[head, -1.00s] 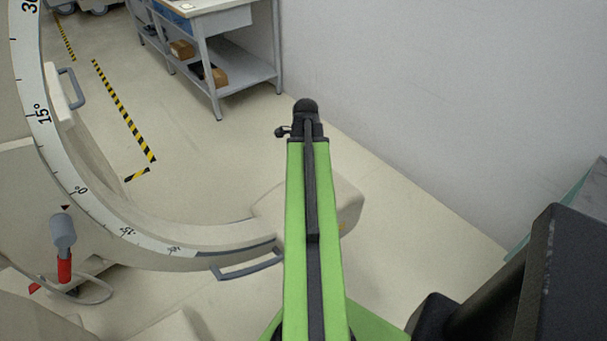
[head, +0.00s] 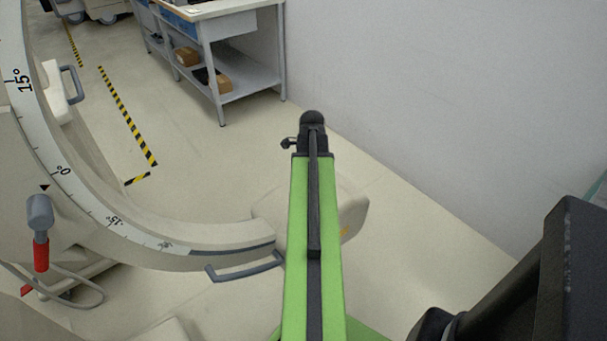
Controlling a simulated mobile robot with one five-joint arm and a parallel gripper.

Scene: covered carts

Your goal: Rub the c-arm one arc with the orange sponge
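The C-arm one arc (head: 85,195) is a large beige curve at the left, with a white degree scale along its edge. Its lower end meets a beige housing (head: 350,215), partly hidden behind my green arm. A small orange patch shows on the housing beside my arm; I cannot tell what it is. No orange sponge can be made out. My arm reaches up the middle of the head view to a black joint. My gripper is not visible past it.
A grey handle (head: 245,268) juts from the arc's lower end. A red-and-grey lever (head: 40,232) with a cable is at the left. A workbench (head: 215,60) with boxes stands at the back. A white wall closes the right; pale floor lies between.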

